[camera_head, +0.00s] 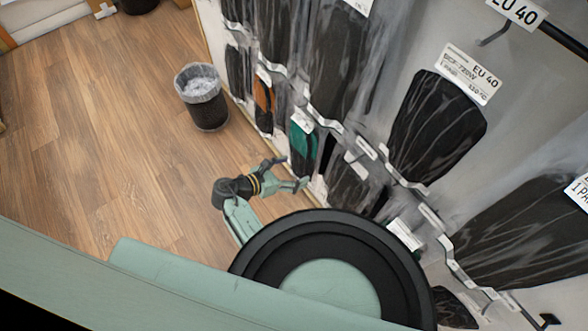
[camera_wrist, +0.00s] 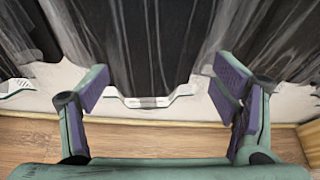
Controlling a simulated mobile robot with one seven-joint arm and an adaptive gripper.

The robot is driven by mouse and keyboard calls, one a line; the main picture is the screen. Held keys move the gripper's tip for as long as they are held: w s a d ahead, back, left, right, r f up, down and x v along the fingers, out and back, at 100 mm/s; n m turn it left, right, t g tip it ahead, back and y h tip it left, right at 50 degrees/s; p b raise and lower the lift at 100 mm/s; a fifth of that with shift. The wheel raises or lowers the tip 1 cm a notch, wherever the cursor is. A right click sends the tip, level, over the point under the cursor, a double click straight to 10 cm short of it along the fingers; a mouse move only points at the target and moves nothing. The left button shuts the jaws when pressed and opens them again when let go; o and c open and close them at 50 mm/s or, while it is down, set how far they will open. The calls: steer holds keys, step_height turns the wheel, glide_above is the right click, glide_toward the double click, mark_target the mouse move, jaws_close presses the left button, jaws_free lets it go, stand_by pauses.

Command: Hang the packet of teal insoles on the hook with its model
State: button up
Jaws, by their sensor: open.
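A packet with teal contents (camera_head: 302,145) is at the wall display, with a white label at its top; it appears to hang there among dark packets. My gripper (camera_head: 288,174) is low, just below and left of this packet in the head view, and faces the display. In the wrist view my gripper (camera_wrist: 163,92) is open, its purple-padded fingers wide apart with nothing between them. Clear-wrapped black packets (camera_wrist: 140,45) hang in front of it there, and no teal shows. A label holder (camera_wrist: 150,100) is seen low between the fingers. The teal packet's hook cannot be made out.
More black packets (camera_head: 435,125) hang along the wall. A bare hook (camera_head: 493,35) sits under an "EU 40" label (camera_head: 515,10) at the top right. An orange packet (camera_head: 264,100) hangs farther along. A lined waste bin (camera_head: 202,100) stands on open wooden floor (camera_head: 110,110).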

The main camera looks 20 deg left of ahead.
steer(key=v, duration=1.1)
steer(key=shift+a, duration=0.1)
